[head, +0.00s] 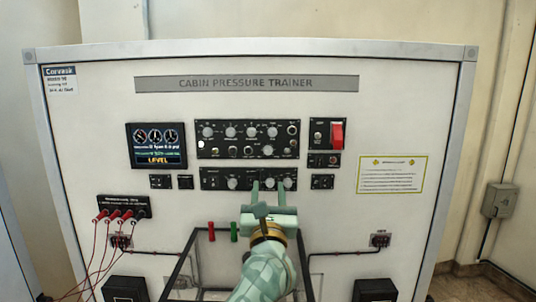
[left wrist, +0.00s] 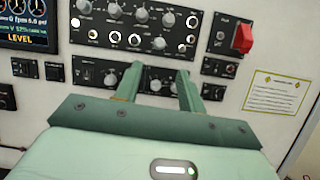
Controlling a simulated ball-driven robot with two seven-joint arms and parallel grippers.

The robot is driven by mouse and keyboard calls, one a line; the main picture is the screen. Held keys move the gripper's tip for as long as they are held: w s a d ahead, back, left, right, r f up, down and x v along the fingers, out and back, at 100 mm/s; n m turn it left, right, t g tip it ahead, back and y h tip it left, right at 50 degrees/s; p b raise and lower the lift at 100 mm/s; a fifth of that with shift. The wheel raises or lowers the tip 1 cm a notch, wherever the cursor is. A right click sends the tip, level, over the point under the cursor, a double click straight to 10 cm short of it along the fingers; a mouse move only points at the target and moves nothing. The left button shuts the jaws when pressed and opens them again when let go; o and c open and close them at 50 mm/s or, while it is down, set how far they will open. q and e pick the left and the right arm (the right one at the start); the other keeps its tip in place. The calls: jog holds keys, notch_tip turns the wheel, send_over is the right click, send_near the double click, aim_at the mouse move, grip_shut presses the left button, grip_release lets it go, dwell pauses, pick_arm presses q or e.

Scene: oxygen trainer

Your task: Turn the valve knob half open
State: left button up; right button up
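The lower black panel (head: 212,180) on the white trainer board carries a row of grey round knobs. One knob (head: 270,183) shows between the fingertips of my left gripper (head: 268,188); in the left wrist view this knob (left wrist: 155,85) also lies between the fingers. The labels are too small to read, so I cannot tell which knob is the valve knob. My left gripper (left wrist: 159,82) is open, with its fingers pointing at the panel and a gap beside the knob. Whether the fingertips reach around it or stop short is unclear. My right gripper is not in view.
Above is a larger panel (head: 248,139) of knobs and switches. A red guarded switch (head: 337,135) is at right, a lit display (head: 157,146) at left. Red cables hang from a jack block (head: 124,207). A dark tubular frame (head: 182,262) stands around my arm.

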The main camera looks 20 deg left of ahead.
aim_at(268, 153)
pick_arm(q)
jog(key=p+x, duration=0.2)
jog(key=x, duration=1)
jog(key=shift+w+f, duration=0.1)
jog(key=shift+f, duration=0.05)
jog(key=shift+w+a, duration=0.1)
jog(key=shift+w, duration=0.1)
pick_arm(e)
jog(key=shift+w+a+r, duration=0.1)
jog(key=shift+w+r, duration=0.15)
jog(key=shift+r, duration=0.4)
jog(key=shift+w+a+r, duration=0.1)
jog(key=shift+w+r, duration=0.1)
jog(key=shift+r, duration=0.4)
pick_arm(q)
grip_shut()
